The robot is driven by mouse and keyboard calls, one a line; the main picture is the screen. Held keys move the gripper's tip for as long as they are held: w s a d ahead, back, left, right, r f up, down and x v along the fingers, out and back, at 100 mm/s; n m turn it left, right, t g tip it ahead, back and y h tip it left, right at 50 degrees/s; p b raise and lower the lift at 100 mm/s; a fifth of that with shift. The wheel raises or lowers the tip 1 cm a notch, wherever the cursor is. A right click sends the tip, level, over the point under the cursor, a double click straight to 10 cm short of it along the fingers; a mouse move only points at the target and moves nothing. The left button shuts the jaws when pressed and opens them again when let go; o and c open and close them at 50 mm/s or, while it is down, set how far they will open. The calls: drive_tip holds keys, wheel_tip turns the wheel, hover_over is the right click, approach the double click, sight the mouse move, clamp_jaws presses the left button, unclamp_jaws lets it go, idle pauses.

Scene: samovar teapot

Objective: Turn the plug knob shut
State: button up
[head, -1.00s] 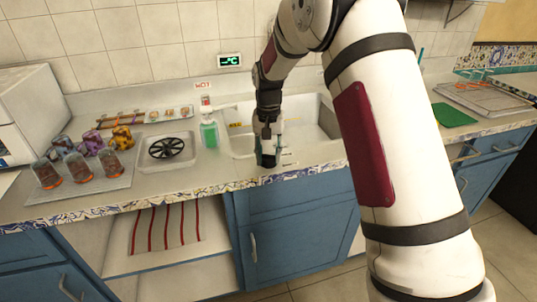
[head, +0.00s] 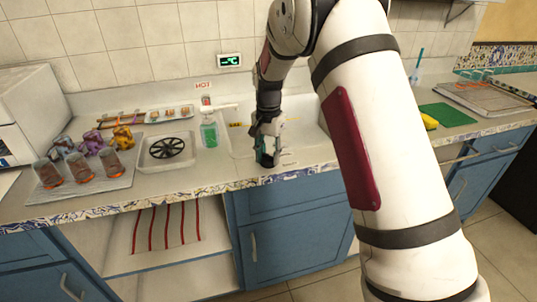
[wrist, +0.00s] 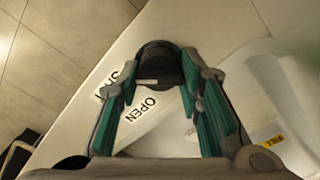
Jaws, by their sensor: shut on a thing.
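The black, round plug knob (wrist: 160,66) sits on the counter beside the sink basin. In the wrist view it lies between the teal fingers of my gripper (wrist: 160,82), which is shut on it. The "OPEN" label (wrist: 139,110) lies beside the knob, and a label that seems to read "SHUT" (wrist: 116,80) is partly covered by a finger. In the head view my gripper (head: 267,152) points down at the counter's front edge, and the fingers hide most of the knob. Which label the knob points to is not clear.
The white sink basin (head: 302,135) lies behind and right of my gripper. Glasses sit on a tray (head: 120,182) farther left. A yellow "FILL" label (wrist: 281,139) shows nearby.

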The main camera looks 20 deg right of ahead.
sight(269, 155)
drive_tip(key=o, duration=1.2)
drive_tip(key=shift+r, duration=0.1)
wheel_tip(269, 155, up, 12)
drive_tip(key=shift+f, duration=0.1)
